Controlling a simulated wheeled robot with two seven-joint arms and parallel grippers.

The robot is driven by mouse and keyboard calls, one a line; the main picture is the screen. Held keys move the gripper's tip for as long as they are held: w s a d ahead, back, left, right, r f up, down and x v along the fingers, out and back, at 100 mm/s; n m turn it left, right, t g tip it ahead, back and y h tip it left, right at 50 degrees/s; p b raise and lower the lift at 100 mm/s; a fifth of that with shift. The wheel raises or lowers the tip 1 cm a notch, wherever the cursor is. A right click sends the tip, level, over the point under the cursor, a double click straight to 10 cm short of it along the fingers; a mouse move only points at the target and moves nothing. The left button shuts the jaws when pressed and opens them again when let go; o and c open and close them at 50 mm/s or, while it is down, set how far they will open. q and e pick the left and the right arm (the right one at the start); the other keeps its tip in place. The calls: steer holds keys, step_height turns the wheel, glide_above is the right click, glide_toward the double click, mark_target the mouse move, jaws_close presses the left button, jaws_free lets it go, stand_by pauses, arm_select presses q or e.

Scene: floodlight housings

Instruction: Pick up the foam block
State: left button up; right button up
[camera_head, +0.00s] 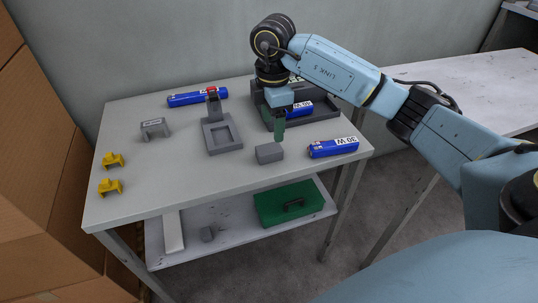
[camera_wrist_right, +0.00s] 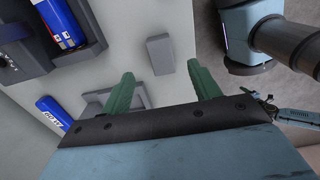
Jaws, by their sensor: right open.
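The foam block looks to be the small grey block (camera_head: 269,153) near the front right of the table top. It also shows in the right wrist view (camera_wrist_right: 160,54), ahead of the gap between the fingers. My right gripper (camera_head: 279,130) points down above the table, just behind the block in the head view. Its green fingers (camera_wrist_right: 160,76) are apart with nothing between them in the right wrist view. The block lies free on the table. My left gripper is out of view.
A dark tray (camera_head: 325,112) holding a blue unit stands behind the gripper. A blue 30 W unit (camera_head: 333,147) lies right of the block. A grey fixture (camera_head: 222,137) stands left. Two yellow brackets (camera_head: 110,187) and a grey bracket (camera_head: 154,129) sit further left. The front table top is clear.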

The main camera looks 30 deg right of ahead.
mark_target(269, 148)
steer(key=shift+a+f+b, duration=0.2)
steer(key=shift+f+b, duration=0.25)
steer(key=shift+f, duration=1.4)
steer(key=f, duration=0.2)
steer(key=f+b, duration=0.1)
steer(key=shift+a+f, duration=0.1)
steer(key=shift+a, duration=0.15)
steer(key=shift+f, duration=0.4)
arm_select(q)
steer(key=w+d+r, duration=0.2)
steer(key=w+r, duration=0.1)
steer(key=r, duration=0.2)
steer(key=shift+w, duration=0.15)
arm_select(e)
steer(key=shift+w, duration=0.1)
steer(key=c, duration=1.1)
